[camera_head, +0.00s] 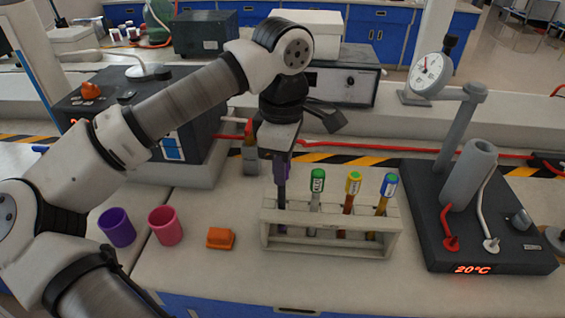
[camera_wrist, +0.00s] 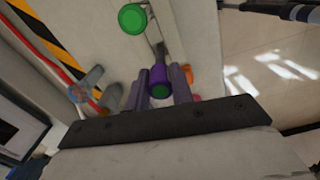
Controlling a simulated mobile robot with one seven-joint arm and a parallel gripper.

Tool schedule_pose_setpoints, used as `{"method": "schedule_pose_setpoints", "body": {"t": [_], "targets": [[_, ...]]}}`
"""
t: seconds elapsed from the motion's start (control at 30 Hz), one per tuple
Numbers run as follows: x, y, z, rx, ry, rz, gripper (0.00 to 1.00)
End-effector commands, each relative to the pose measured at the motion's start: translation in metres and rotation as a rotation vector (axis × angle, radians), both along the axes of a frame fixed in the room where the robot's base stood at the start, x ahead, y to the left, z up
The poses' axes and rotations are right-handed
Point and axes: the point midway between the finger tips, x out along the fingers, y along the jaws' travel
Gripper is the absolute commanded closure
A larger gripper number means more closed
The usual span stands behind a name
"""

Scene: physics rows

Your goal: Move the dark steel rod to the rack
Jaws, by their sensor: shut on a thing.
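My gripper (camera_head: 283,180) points down at the left end of the white rack (camera_head: 325,244). A dark upright length shows at the rack's left end in the head view, but I cannot tell finger from rod there, nor whether the held piece is seated. No separate dark steel rod stands out. The rack also holds a green-capped tube (camera_head: 317,187), a yellow-capped tube (camera_head: 351,190) and a blue-capped tube (camera_head: 386,192).
A purple cup (camera_head: 117,228), a pink cup (camera_head: 166,226) and an orange block (camera_head: 220,238) stand left of the rack. A dark heater unit (camera_head: 490,262) with a gauge (camera_head: 430,74) stands at right. A red hose (camera_head: 400,149) runs behind. The front bench is clear.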

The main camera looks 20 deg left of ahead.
Motion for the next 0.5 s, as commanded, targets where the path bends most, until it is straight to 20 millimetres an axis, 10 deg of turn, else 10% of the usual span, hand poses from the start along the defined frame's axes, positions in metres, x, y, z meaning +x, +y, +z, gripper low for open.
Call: {"method": "schedule_pose_setpoints", "body": {"t": [0.37, 0.4, 0.5], "targets": [[0.000, 0.000, -0.021, 0.000, -0.001, 0.000, 1.00], [0.000, 0.000, -0.018, 0.000, -0.001, 0.000, 0.72], [0.000, 0.000, -0.017, 0.000, -0.001, 0.000, 0.59]]}}
